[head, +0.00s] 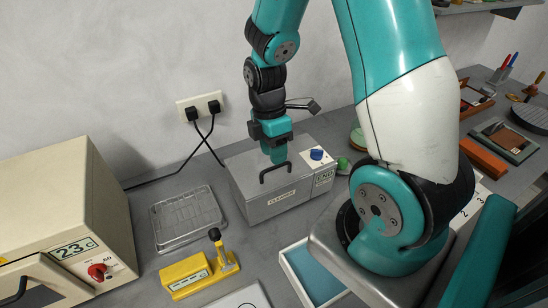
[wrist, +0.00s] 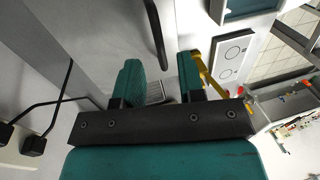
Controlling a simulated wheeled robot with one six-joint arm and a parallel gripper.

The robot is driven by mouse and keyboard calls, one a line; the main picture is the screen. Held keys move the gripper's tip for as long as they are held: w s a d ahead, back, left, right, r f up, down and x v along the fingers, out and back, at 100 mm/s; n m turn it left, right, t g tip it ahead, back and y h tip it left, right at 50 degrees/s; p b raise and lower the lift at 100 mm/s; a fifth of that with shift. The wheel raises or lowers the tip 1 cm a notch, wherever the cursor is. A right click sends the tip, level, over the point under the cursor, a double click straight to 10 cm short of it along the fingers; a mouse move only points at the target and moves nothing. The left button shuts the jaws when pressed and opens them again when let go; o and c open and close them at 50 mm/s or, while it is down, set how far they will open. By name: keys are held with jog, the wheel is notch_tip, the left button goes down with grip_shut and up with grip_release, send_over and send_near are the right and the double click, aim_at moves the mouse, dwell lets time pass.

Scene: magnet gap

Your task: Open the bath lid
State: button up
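The bath is a grey metal box (head: 274,205) with a label on its front, standing on the bench in the head view. Its lid (head: 245,168) looks shut and carries a black bar handle (head: 276,169). My gripper (head: 275,158) points down over the lid, right at the handle in the picture. In the wrist view my gripper (wrist: 160,68) is open, with a gap between its two teal fingers. The black handle (wrist: 157,35) lines up with this gap; I cannot tell whether it touches a finger.
A blue knob (head: 316,154) sits on the bath's right side. A wire rack (head: 187,218) and a yellow device with a lever (head: 187,276) stand to the left, beside a beige oven (head: 65,215). A blue tray (head: 313,277) lies in front. Cables hang from the wall socket (head: 199,107).

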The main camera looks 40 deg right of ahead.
jog(key=shift+s+a+f, duration=0.1)
jog(key=shift+s+f, duration=0.05)
jog(key=shift+f, duration=0.55)
jog(key=shift+s+f, duration=0.1)
jog(key=shift+f, duration=0.6)
grip_shut()
jog(key=shift+r, duration=0.1)
